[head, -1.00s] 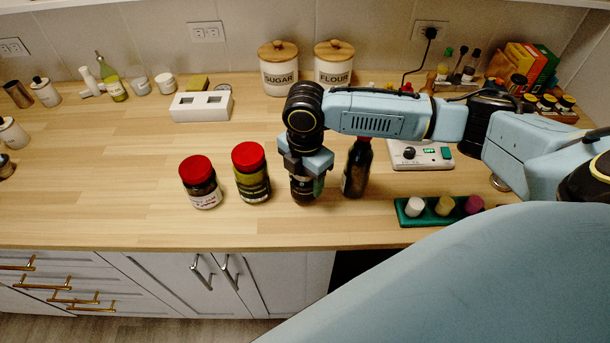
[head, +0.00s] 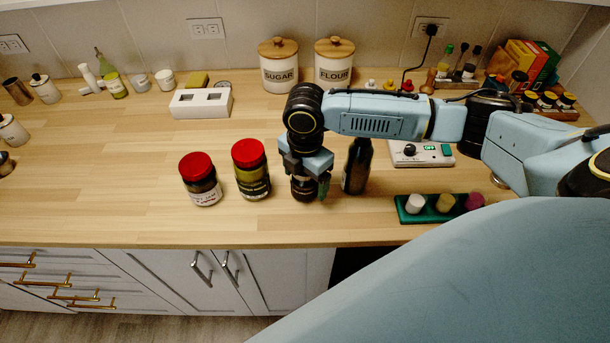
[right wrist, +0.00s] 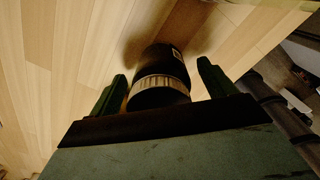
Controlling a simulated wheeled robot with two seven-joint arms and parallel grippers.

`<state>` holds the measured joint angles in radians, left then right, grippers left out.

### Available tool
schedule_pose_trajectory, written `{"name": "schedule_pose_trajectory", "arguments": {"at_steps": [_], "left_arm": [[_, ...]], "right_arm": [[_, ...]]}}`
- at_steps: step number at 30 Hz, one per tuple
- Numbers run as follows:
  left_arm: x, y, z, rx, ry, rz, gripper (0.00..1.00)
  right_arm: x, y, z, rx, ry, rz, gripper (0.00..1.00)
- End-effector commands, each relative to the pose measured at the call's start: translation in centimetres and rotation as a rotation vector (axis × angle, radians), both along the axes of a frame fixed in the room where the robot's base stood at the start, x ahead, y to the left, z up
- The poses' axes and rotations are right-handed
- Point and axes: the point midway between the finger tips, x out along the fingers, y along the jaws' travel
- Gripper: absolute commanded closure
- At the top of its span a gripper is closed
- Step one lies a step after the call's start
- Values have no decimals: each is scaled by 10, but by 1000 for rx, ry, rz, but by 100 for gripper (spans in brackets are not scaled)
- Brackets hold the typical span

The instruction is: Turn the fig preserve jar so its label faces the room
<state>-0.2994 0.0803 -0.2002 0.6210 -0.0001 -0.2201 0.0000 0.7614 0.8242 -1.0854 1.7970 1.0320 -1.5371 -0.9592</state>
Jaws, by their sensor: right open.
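A dark jar (head: 302,192), which I take to be the fig preserve jar, stands upright on the wooden counter below my right gripper (head: 306,186). In the right wrist view the dark jar (right wrist: 160,90) sits between the two green fingers of the open right gripper (right wrist: 161,74), with a gap visible on the right side. A pale label band and a small white patch with dark marks show on it. The label text is unreadable, and the gripper hides much of the jar in the head view. My left gripper is not in view.
Two red-lidded jars, one dark (head: 200,180) and one greenish (head: 251,170), stand to the left. A dark bottle (head: 356,168) stands close on the right. A green tray (head: 404,215) lies farther right, near the counter's front edge. The left front counter is clear.

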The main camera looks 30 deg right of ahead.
Motion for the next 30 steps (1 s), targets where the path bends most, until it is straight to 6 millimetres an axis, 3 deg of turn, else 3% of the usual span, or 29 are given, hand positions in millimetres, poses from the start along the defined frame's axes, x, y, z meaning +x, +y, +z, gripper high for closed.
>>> {"name": "schedule_pose_trajectory", "arguments": {"at_steps": [5, 19, 24, 30], "left_arm": [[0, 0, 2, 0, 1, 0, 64], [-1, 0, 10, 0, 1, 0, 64], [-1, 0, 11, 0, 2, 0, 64], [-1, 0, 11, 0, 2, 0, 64]], "right_arm": [[1, 0, 15, 2, -4, 1, 17], [1, 0, 113, 1, -6, 1, 17], [1, 0, 131, 1, -3, 0, 17], [0, 0, 135, 1, -3, -1, 17]]}}
